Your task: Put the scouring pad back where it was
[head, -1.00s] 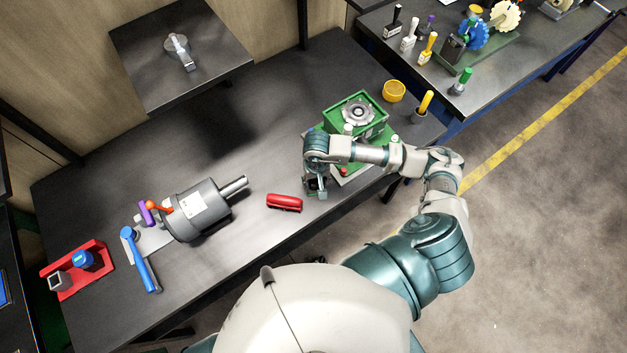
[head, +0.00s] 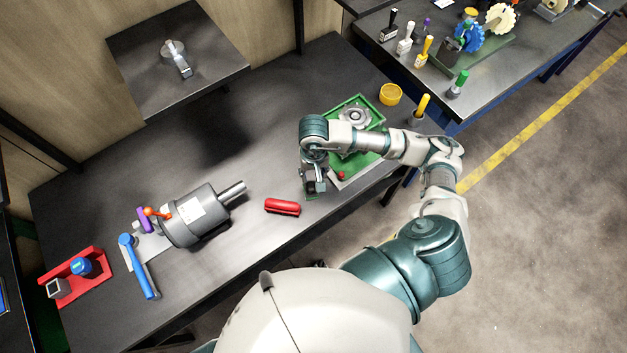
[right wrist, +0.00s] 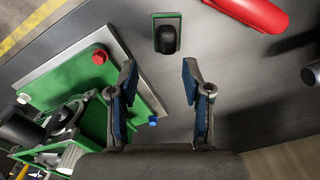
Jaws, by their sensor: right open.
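A small green flat piece with a black rounded knob (right wrist: 168,34) lies on the dark table in the right wrist view. It may be the scouring pad, but I cannot tell for sure. My right gripper (right wrist: 158,82) is open and empty, with its two blue-padded fingers apart. The piece lies beyond the fingertips, roughly in line with the gap, and is not between them. In the head view, my right gripper (head: 314,186) points down over the table beside the green fixture (head: 366,160), and largely hides what is under it. My left gripper is not in view.
A red handle-like object (head: 282,207) lies left of the right gripper. A grey motor (head: 192,215), a blue-handled tool (head: 139,266) and a red tray (head: 96,249) stand farther left. A yellow ring (head: 390,94) is at the back right. The table's back middle is clear.

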